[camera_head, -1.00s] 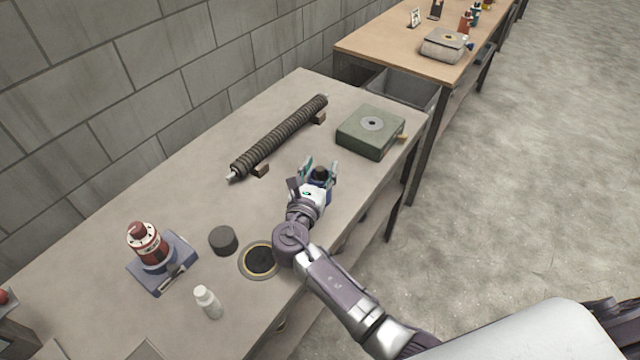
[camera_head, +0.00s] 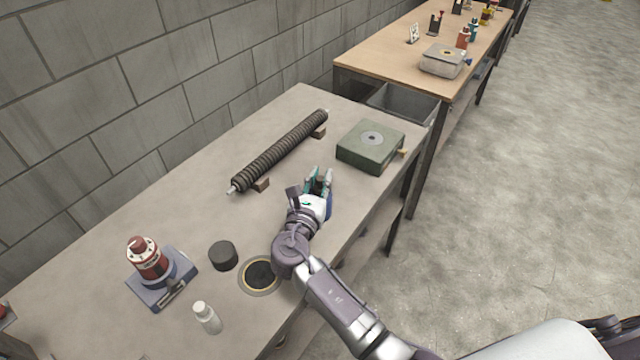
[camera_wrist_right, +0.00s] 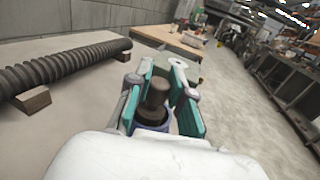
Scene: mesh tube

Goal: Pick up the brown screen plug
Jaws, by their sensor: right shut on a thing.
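My right gripper (camera_head: 319,180) is over the near-right part of the grey table, in front of the green box. Its teal fingers are shut on a dark brown, stepped cylindrical piece, which I take to be the brown screen plug (camera_wrist_right: 157,92). In the right wrist view the piece stands upright between the fingers, with a blue collar (camera_wrist_right: 152,125) around its lower part. The fingers and palm hide its base, and I cannot tell whether it touches the table. My left gripper is not in view.
A ribbed tube (camera_head: 280,152) rests on brown blocks behind the gripper. A green box (camera_head: 370,148) stands at the right. The table's front edge is close.

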